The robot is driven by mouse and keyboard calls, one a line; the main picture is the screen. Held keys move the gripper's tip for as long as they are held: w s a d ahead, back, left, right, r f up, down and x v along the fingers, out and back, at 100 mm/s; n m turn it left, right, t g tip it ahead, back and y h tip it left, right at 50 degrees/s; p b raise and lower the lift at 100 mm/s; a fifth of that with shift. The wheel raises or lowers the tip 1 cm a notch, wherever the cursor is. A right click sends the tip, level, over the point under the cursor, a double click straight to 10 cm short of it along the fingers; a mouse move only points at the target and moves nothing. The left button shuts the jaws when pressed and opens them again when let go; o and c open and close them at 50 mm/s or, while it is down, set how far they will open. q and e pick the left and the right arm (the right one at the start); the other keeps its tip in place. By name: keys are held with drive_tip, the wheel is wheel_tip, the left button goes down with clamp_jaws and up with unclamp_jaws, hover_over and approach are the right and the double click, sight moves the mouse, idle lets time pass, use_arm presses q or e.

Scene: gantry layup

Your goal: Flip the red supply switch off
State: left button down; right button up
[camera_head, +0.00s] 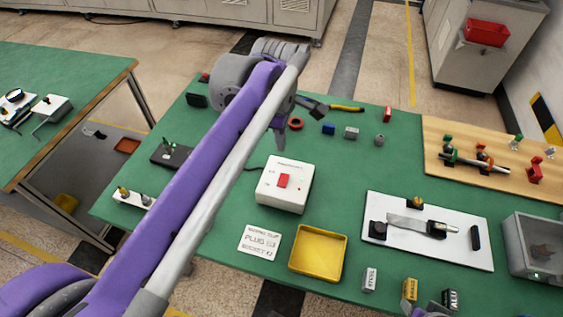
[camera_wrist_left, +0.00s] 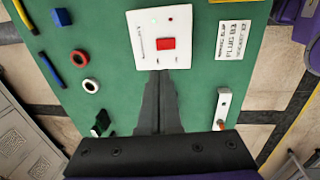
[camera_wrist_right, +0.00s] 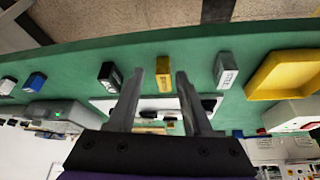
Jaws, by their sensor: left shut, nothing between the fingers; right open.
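The white supply box (camera_head: 296,199) stands on the green table with a red rocker switch (camera_head: 283,181) on its top. In the left wrist view the box (camera_wrist_left: 149,23) and red switch (camera_wrist_left: 166,43) lie just beyond my left fingertips (camera_wrist_left: 162,72). My left gripper (camera_head: 281,142) is shut and empty, pointing down behind the box in the head view. The tips overlap the box's edge in the wrist picture; I cannot tell whether they touch. My right gripper (camera_wrist_right: 172,72) is open and empty near the table's front edge, mostly cut off in the head view.
A printed card (camera_head: 259,242) and a yellow tray (camera_head: 318,276) lie in front of the box. A white plate with fittings (camera_head: 460,256) is to the right, a wooden board (camera_head: 440,135) behind it. A red ring (camera_head: 296,124) and small blocks lie behind the box.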

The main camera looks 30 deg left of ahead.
sight(284, 176)
use_arm(q)
drive_tip(key=shift+s+d, duration=0.15)
drive_tip(key=f, duration=0.4)
drive_tip(key=w+f+b, duration=0.1)
drive_tip(key=f, duration=0.9)
drive_tip(key=shift+w+a, duration=0.25)
drive_tip(key=shift+w, duration=0.15)
